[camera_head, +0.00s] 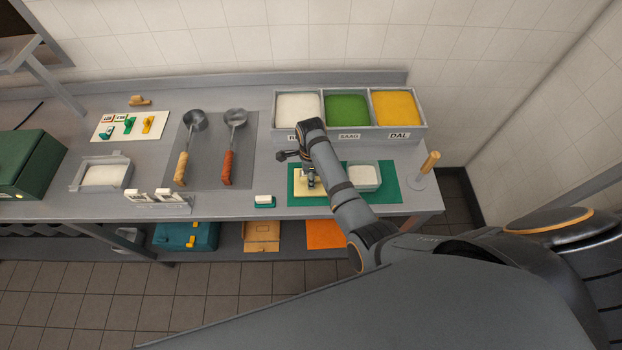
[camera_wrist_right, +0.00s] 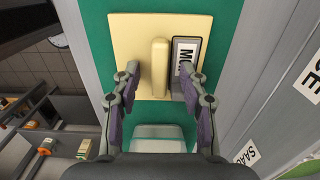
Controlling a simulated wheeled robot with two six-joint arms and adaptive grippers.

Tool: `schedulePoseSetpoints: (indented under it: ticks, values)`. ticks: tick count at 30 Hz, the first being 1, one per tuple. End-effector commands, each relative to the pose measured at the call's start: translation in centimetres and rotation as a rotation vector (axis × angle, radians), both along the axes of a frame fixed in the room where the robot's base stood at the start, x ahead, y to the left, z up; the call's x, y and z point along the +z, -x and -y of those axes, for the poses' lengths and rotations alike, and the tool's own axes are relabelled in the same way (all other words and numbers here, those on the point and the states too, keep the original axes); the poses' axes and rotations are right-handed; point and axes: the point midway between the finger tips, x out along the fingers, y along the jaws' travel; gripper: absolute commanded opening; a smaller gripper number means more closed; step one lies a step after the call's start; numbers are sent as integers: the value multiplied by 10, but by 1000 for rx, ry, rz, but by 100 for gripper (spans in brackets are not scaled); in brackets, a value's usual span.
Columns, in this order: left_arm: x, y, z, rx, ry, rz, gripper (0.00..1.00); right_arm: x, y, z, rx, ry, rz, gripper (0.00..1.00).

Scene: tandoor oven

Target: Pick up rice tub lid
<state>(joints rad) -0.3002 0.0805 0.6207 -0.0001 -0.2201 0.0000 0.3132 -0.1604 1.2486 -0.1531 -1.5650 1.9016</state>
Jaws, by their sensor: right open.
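The cream square lid (camera_head: 299,187) lies flat on the green mat (camera_head: 292,170), and its raised bar handle (camera_wrist_right: 159,66) shows in the right wrist view. My right gripper (camera_head: 311,181) is over the lid, pointing down. In the right wrist view the gripper (camera_wrist_right: 160,74) is open, with one finger on each side of the handle and visible gaps between. A clear tub with white contents (camera_head: 365,175) stands on the mat right of the lid; its edge also shows in the right wrist view (camera_wrist_right: 158,132). My left gripper is not in view.
Behind are pans of white, green and yellow food (camera_head: 347,108). A wooden-handled upright post (camera_head: 424,170) stands right of the tub. Two ladles (camera_head: 228,150) lie left.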

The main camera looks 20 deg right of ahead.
Motion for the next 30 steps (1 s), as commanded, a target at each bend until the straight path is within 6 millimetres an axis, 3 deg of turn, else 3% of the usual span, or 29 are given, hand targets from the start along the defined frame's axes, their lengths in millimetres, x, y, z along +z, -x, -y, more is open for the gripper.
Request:
schedulePoseSetpoints:
  ticks: [3,13,24,30]
  values:
    - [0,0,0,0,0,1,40,0,0,0,0,0,0,43]
    - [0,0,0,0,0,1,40,0,0,0,0,0,-1,0]
    - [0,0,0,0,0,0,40,2,-1,0,1,0,0,0]
    - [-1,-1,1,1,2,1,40,13,-10,3,8,0,2,0]
